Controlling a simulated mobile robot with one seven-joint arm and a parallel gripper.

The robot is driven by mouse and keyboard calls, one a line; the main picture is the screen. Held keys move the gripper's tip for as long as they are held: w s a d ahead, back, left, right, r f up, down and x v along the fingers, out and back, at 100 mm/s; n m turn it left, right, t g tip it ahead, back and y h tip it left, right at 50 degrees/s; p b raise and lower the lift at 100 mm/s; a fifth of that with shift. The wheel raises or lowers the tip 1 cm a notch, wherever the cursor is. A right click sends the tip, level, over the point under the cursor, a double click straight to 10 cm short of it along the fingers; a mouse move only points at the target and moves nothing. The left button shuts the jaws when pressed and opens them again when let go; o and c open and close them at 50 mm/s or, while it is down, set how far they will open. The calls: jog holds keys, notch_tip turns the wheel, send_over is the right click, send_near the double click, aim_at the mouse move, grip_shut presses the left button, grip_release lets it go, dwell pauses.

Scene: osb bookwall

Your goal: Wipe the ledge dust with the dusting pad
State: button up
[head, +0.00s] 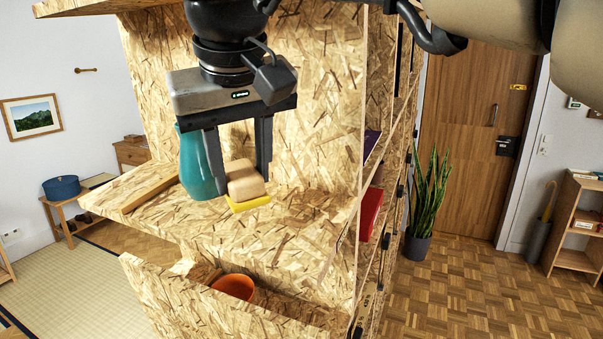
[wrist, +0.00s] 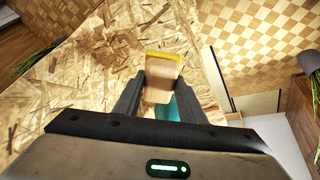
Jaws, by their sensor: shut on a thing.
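The dusting pad has a tan block body (head: 245,181) with a yellow base (head: 249,203). My gripper (head: 243,178) points down over the OSB ledge (head: 290,215) and is shut on the pad's block. The pad sits at or just above the ledge surface; I cannot tell if it touches. In the wrist view, the pad (wrist: 162,75) shows between the two fingers, its yellow edge at the far side. No dust can be made out clearly against the speckled board.
A teal vase (head: 197,165) stands on the ledge just left of my gripper, close to the finger. A wooden strip (head: 150,193) lies further left. An open drawer below holds an orange bowl (head: 233,287). The ledge right of the pad is clear up to the upright panel.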

jog(key=shift+s+a+r, duration=0.1)
jog(key=shift+s+r, duration=0.1)
jog(key=shift+r, duration=1.3)
jog(key=shift+s, duration=0.1)
